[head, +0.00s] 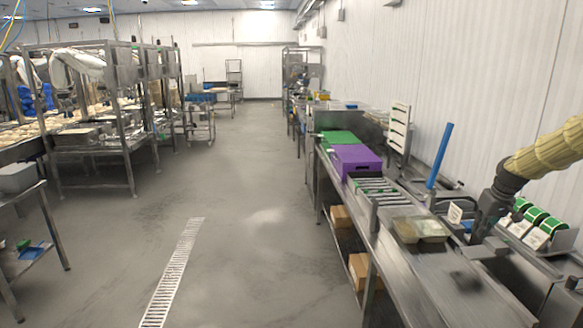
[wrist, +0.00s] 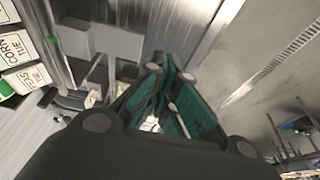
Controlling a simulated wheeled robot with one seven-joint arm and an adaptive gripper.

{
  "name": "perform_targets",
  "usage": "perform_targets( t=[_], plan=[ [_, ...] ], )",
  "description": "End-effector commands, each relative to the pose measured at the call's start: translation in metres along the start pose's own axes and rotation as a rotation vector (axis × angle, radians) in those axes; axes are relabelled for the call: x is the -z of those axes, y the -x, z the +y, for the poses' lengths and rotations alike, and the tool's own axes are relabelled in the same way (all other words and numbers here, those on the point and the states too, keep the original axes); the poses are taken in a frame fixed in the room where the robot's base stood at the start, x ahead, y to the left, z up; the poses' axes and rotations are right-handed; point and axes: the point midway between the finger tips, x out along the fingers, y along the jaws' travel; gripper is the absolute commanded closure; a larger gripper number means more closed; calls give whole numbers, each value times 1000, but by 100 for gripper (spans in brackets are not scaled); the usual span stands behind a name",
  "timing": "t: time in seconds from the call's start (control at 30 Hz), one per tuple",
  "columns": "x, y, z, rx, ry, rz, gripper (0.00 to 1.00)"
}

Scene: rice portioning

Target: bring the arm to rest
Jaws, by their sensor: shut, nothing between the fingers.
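My arm, in a yellow sleeve, reaches in from the right edge of the head view. Its dark end hangs over the right-hand steel counter (head: 400,262). In the wrist view my gripper (wrist: 168,75) has its teal-padded fingers drawn together, with nothing held. The fingers point towards the counter's steel surface. In the head view the fingertips are too small and dark to make out.
A shallow tray (head: 421,229) with pale contents sits on the counter left of my gripper. Green-topped label boxes (head: 538,226) stand to the right. A purple crate (head: 354,160) and a blue upright post (head: 440,155) are farther back. The aisle floor is clear.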

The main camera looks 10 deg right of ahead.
Motion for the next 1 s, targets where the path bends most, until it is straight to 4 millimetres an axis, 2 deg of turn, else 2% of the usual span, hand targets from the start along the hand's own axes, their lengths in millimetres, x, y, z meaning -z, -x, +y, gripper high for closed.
perform_targets(
  t=[0.37,0.57,0.63,0.87,1.0],
  plan=[
    [-15,-55,-44,-8,14,-10,100],
    [-29,-98,-81,-11,26,-19,100],
    [-38,-118,-99,-12,31,-24,100],
    [-91,-203,-175,-12,51,-47,100],
    [-135,-251,-220,-10,60,-66,100]
  ],
)
